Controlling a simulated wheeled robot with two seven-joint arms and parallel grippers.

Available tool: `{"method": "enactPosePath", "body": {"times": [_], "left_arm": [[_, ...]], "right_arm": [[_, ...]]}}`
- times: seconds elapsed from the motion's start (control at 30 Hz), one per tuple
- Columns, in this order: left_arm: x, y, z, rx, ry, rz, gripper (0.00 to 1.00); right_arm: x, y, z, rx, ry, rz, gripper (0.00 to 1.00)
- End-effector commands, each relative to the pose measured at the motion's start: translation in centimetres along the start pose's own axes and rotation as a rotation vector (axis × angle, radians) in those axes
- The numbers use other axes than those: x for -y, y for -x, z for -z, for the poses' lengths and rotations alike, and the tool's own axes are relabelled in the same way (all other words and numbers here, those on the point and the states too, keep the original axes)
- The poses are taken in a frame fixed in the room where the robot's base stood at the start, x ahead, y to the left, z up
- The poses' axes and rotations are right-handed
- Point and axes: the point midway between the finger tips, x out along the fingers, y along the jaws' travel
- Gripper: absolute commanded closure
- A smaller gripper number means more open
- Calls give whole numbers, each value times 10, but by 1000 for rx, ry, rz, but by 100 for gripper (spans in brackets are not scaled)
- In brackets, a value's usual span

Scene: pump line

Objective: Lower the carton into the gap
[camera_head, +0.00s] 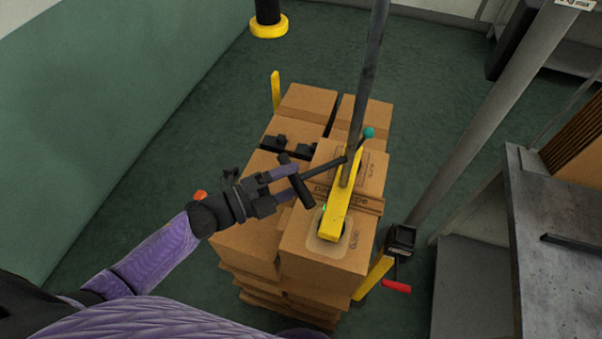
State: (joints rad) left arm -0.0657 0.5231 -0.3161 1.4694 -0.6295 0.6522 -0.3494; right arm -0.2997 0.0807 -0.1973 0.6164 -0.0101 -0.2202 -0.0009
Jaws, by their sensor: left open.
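A yellow lifting bar (338,205) hangs on a grey vertical tube (368,75) and lies over the top of a brown printed carton (345,255). The carton is at the front right of a stack of cartons (245,240). I cannot tell whether it rests fully in the stack or hangs slightly above it; the gap under it is hidden. My left gripper (303,181) is open, beside the bar on its left, over the stack. A dark handle rod (325,163) runs close by its fingers; contact is unclear. My right gripper is not in view.
More cartons (308,102) stand at the back of the stack. A slanted grey post (480,120) and a black clamp with a red lever (400,240) are to the right. A grey metal table (555,220) stands far right. Green floor (190,145) is clear at left.

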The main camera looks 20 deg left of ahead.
Motion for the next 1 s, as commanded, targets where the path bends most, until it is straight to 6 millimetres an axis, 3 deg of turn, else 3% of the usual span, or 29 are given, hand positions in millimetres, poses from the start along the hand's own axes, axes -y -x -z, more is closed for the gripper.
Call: {"method": "enactPosePath", "body": {"times": [0.2, 0.33, 0.67, 0.83, 1.0], "left_arm": [[-2, 49, 0, 1, 0, -5, 29], [-1, 67, 0, 0, 2, -2, 29], [0, 72, 0, 0, 0, 0, 32], [8, 83, -9, 11, -125, -92, 32], [14, 82, 1, -1, -192, -192, 32]], "right_arm": [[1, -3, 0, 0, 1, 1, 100], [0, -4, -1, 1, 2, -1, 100], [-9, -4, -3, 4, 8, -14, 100], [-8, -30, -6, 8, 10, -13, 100], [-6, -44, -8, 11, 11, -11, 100]]}}
